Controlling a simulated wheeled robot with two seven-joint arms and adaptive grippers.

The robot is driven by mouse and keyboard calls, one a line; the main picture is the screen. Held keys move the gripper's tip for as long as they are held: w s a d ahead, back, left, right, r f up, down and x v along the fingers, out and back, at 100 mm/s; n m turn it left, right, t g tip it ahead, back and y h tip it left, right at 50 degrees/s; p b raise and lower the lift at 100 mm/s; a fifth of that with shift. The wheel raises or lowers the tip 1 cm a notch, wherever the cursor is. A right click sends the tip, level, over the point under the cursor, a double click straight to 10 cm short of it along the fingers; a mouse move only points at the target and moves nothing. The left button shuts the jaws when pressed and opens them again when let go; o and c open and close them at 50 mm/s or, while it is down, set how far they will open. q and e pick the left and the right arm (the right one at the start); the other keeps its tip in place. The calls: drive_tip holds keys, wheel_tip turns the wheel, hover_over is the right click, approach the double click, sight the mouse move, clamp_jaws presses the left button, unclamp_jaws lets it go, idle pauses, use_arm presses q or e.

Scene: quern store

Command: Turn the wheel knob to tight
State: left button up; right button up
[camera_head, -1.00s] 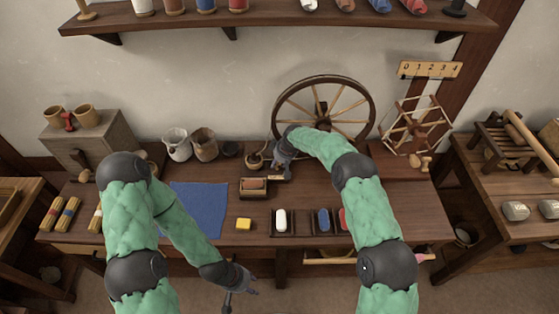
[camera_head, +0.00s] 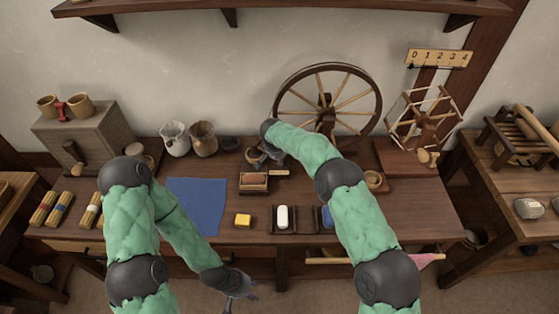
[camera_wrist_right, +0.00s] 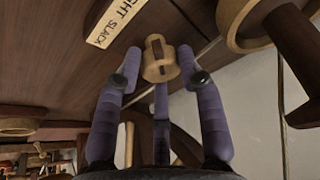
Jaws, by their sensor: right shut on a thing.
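The knob is a short pale wooden cylinder (camera_wrist_right: 170,70) with a dark stripe across its face, in the right wrist view. My right gripper (camera_wrist_right: 159,80) is shut on it, with purple-grey fingers on both sides. In the head view the label strip (camera_head: 279,173) lies near my right gripper (camera_head: 257,157), and the arm hides the knob. The spoked wheel (camera_head: 352,73) stands behind that arm. My left gripper (camera_head: 238,282) is low in front of the table, with its opening unclear.
A skein winder (camera_head: 425,117) stands right of the wheel. A shelf (camera_head: 290,7) runs above.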

drive_tip(key=shift+w+a+r+m+b, duration=0.25)
drive_tip(key=shift+m+b, duration=0.1)
drive_tip(key=shift+m, duration=0.45)
drive_tip(key=shift+r+h, duration=0.1)
drive_tip(key=shift+h, duration=0.2)
drive_tip(key=shift+w+d+r+m, duration=0.1)
drive_tip(key=shift+r+m, duration=0.05)
drive_tip(key=shift+m, duration=0.25)
drive_tip(key=o, duration=1.1)
drive_tip(key=shift+c, duration=0.2)
drive_tip(key=shift+o, duration=0.2)
drive_tip(key=shift+f, duration=0.25)
drive_tip(key=shift+f, duration=0.1)
drive_tip(key=v, duration=1.2)
